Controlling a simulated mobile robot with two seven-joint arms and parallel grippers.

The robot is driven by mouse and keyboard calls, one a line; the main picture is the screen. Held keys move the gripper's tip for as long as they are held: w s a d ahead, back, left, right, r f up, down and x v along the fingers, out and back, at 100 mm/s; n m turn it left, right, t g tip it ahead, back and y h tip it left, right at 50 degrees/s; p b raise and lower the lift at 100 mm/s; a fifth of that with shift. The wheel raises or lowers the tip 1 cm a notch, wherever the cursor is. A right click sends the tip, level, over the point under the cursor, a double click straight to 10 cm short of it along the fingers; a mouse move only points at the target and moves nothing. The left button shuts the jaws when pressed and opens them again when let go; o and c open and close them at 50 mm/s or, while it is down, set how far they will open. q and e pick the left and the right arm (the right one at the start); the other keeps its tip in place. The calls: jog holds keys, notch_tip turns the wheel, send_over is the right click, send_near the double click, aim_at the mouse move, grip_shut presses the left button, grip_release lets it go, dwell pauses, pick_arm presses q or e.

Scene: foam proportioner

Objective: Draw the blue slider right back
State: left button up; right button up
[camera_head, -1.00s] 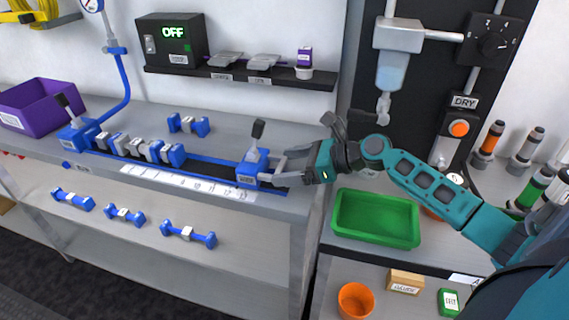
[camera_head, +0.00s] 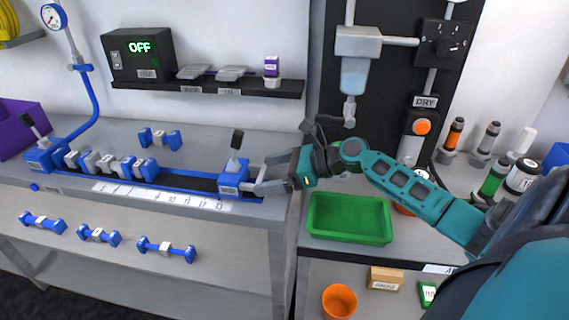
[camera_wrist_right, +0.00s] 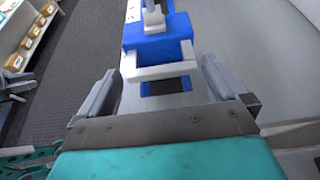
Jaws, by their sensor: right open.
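The blue slider (camera_head: 233,180) sits near the right end of the blue rail (camera_head: 185,181) on the grey bench. It has a black-tipped lever on top and a pale handle loop on its right side. My right gripper (camera_head: 264,178) is open at the slider's right side, with its fingertips close to the handle. In the right wrist view the slider (camera_wrist_right: 156,38) and its white handle (camera_wrist_right: 160,71) lie ahead, between the two spread fingers of my right gripper (camera_wrist_right: 165,85). I cannot tell whether a finger touches the handle. My left gripper is not in view.
Several white-and-blue pieces (camera_head: 105,163) stand on the rail left of the slider, beside another blue block (camera_head: 44,155) with a lever. A green tray (camera_head: 349,218) lies right of the bench, below my right arm. A scale strip (camera_head: 160,195) runs along the rail's front.

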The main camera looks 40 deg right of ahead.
pick_arm(q)
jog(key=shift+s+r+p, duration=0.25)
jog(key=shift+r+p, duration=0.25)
jog(key=shift+p, duration=0.15)
pick_arm(e)
jog(key=v, duration=1.2)
jog(key=shift+s+d+r, duration=0.2)
jog(key=shift+d, duration=0.05)
